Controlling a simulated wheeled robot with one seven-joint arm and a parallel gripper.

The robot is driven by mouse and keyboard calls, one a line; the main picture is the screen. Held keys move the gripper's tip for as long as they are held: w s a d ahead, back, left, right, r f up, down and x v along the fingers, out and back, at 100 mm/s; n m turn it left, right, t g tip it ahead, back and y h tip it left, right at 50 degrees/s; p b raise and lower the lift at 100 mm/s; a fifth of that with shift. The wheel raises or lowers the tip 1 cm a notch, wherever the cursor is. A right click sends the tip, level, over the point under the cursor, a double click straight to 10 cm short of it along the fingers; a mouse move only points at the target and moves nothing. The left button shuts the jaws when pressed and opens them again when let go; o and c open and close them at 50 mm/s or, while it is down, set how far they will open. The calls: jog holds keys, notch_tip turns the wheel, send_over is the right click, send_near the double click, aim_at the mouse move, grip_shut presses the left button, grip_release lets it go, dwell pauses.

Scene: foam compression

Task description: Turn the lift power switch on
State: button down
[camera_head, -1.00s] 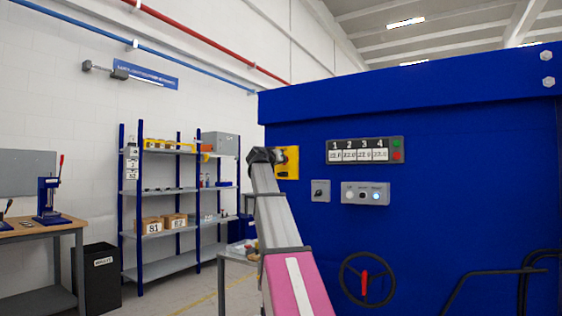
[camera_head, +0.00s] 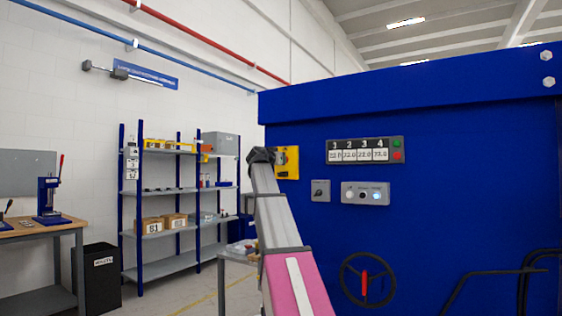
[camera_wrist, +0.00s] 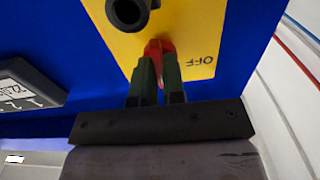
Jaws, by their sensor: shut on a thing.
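A yellow switch plate (camera_head: 290,163) is on the blue machine's front, just right of my arm's dark end. In the wrist view the yellow plate (camera_wrist: 195,45) fills the upper middle, with a red switch handle (camera_wrist: 158,47) and a black round knob (camera_wrist: 128,12) on it. The word OFF shows upside down, right of the handle. My gripper (camera_wrist: 158,75) has its two green fingers shut on the red handle, one on each side. The handle's lower part is hidden between the fingers. In the head view my arm hides part of the plate and the fingers.
The blue machine (camera_head: 430,230) fills the right side. On its face are a numbered display (camera_head: 364,150), a grey box with a knob (camera_head: 320,190), a lit button panel (camera_head: 365,193) and a handwheel (camera_head: 367,280). Shelving (camera_head: 180,185) stands to the left.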

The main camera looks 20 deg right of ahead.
jog(key=c, duration=1.2)
grip_release()
jog(key=v, duration=1)
jog(key=shift+s+a, duration=0.3)
jog(key=shift+a, duration=0.1)
